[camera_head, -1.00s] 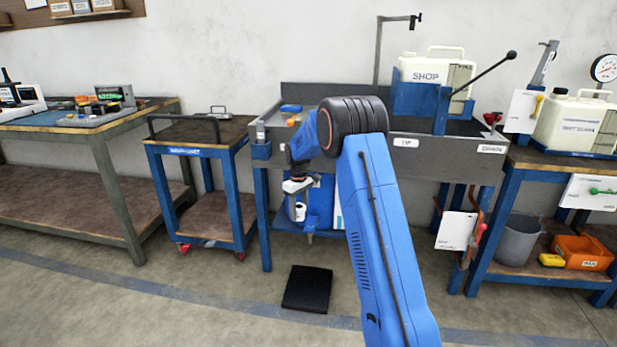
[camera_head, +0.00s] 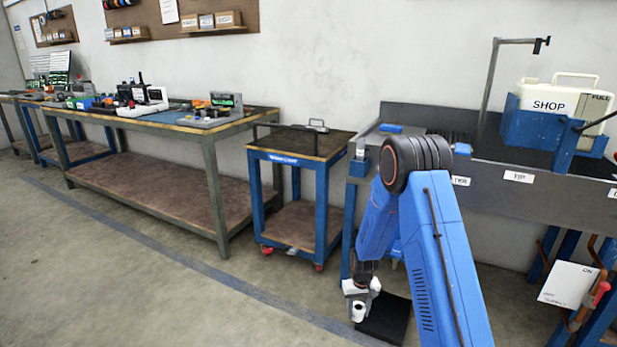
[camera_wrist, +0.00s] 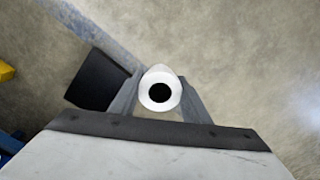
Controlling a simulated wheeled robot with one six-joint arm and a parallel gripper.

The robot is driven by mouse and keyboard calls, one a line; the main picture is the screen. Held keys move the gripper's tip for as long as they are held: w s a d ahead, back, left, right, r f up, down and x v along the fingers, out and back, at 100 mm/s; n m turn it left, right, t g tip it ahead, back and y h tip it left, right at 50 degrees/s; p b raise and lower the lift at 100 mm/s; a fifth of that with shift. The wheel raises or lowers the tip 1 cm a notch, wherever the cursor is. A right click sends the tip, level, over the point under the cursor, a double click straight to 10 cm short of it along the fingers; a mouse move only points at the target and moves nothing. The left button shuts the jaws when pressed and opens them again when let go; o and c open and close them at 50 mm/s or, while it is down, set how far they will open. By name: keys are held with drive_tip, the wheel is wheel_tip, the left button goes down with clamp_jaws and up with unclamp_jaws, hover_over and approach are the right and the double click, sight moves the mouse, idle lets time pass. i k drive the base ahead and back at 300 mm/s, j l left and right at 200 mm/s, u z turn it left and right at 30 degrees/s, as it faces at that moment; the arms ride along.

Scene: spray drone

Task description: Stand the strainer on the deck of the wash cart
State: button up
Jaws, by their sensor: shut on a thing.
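The strainer (camera_wrist: 162,86) is a small white cylinder with a dark round opening. My gripper (camera_wrist: 158,100) is shut on it and holds it above the floor, with the opening facing the wrist camera. In the head view the strainer (camera_head: 358,311) hangs below my gripper (camera_head: 361,288), low in front of the sink bench. The wash cart (camera_head: 290,162) is the small blue-framed cart with a dark top deck, left of my arm. Its label is too small to read surely. The deck bears a dark handle rail and a small grey item at the back.
A long green-framed workbench (camera_head: 213,160) with tools stands left of the cart. The grey sink bench (camera_head: 490,190) with a SHOP jug (camera_head: 550,100) is at right. A black mat (camera_head: 385,318) lies on the floor near my gripper. The floor at front left is clear.

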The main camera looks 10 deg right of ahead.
sight(300, 141)
drive_tip(key=i+j, duration=0.5)
drive_tip(key=i, duration=0.15)
drive_tip(key=i+j, duration=0.55)
drive_tip(key=i, duration=0.15)
